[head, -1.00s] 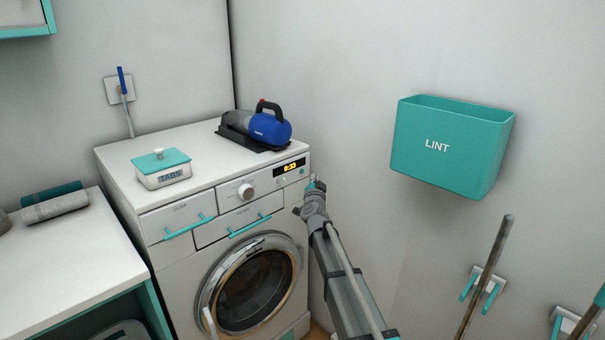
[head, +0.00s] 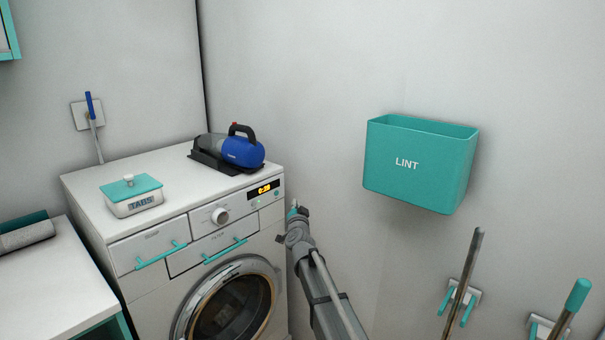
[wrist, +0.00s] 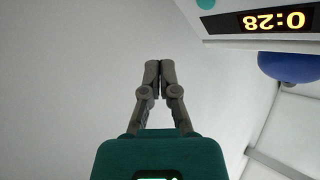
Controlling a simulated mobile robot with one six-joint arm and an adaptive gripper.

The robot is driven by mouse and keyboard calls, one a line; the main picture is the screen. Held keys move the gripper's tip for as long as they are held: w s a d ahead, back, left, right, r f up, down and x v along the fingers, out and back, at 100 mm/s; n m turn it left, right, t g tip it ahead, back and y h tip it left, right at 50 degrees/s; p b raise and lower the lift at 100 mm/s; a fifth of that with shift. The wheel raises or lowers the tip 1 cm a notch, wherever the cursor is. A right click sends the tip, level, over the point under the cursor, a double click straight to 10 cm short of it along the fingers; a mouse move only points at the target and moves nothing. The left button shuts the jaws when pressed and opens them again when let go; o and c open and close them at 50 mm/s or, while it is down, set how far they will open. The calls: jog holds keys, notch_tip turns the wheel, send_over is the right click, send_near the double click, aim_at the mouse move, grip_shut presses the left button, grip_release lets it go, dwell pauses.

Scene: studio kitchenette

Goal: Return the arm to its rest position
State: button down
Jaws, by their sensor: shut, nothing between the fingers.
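My arm reaches up from the bottom of the head view, and my gripper (head: 295,208) is at its far end, just right of the washing machine's (head: 150,250) front right edge. In the wrist view my gripper (wrist: 159,66) has its two fingertips together, with nothing between them. The machine's display (head: 264,188) is close by and reads 0:28 in the wrist view (wrist: 265,22). From the head view I cannot tell whether the gripper touches the machine.
A teal LINT bin (head: 418,185) hangs on the wall to the right. A blue handheld vacuum (head: 242,150) and a TABS box (head: 133,204) stand on the machine. Long handles (head: 462,285) are held in wall clips at the lower right. A white counter (head: 50,285) is at the left.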

jog(key=s+d+f+n+g, duration=0.2)
jog(key=s+d+f+g, duration=0.4)
jog(key=s, duration=0.4)
jog(key=s+d+f+n+g, duration=0.2)
jog(key=s+d+f+g, duration=0.2)
jog(key=s+d+f, duration=0.4)
jog(key=s+d+f+n+g, duration=0.2)
jog(key=s+d+f+g, duration=0.35)
jog(key=s, duration=0.55)
jog(key=s+d+g+h, duration=0.35)
jog(key=s+d, duration=0.25)
jog(key=s, duration=0.4)
notch_tip(320, 180, up, 15)
jog(key=p, duration=1.6)
jog(key=shift+a+f+m, duration=0.15)
jog(key=shift+m, duration=0.15)
jog(key=shift+y, duration=0.25)
dwell(1.2)
